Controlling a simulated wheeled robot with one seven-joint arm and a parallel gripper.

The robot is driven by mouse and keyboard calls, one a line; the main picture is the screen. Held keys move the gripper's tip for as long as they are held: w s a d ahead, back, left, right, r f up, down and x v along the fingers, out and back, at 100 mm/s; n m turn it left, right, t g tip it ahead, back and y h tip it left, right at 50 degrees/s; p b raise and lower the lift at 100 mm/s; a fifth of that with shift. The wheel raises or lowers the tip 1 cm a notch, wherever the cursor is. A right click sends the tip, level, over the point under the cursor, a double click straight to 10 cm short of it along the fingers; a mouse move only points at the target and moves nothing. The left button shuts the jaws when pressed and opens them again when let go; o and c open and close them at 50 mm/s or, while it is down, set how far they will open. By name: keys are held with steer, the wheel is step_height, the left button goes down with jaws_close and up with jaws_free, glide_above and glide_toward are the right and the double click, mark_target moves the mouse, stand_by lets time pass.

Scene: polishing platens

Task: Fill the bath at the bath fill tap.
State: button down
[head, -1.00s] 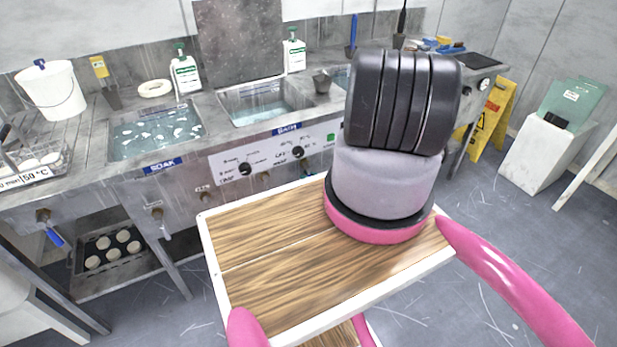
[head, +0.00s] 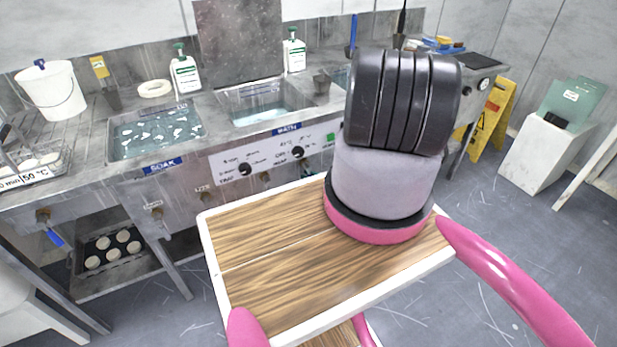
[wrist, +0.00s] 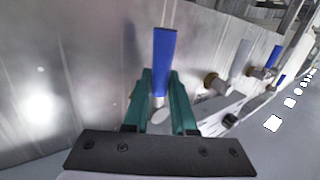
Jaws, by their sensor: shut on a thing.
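In the wrist view my gripper (wrist: 160,84) has two green fingers closed around an upright blue handle (wrist: 164,50) beside a metal panel. A pale rounded end shows below the handle, between the fingers. I cannot read which tap this handle belongs to. In the head view the bath basin (head: 227,100) sits in the steel counter behind the blue BATH label (head: 287,130), with some water in it. My gripper is not visible in the head view.
Further taps with blue and white handles (wrist: 240,58) stand right of my gripper. A left tap has a blue lever (head: 55,238). A yellow floor sign (head: 492,120) stands right.

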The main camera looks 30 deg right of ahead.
steer(key=n+h, duration=0.1)
steer(key=d+n+g, duration=0.1)
steer(key=n+h, duration=0.1)
steer(key=shift+d+r+n+g+h, duration=0.25)
steer(key=shift+d+n+g+h, duration=0.05)
steer(key=shift+d, duration=0.05)
steer(key=n+h, duration=0.1)
steer(key=d+r+n+h, duration=0.1)
steer(key=n+g+h, duration=0.1)
steer(key=shift+d+r, duration=0.15)
steer(key=shift+d, duration=0.1)
steer(key=shift+n, duration=0.3)
stand_by(0.3)
steer(key=c, duration=1)
jaws_free()
steer(key=v, duration=1)
steer(key=shift+s+r, duration=0.25)
steer(key=shift+s, duration=0.1)
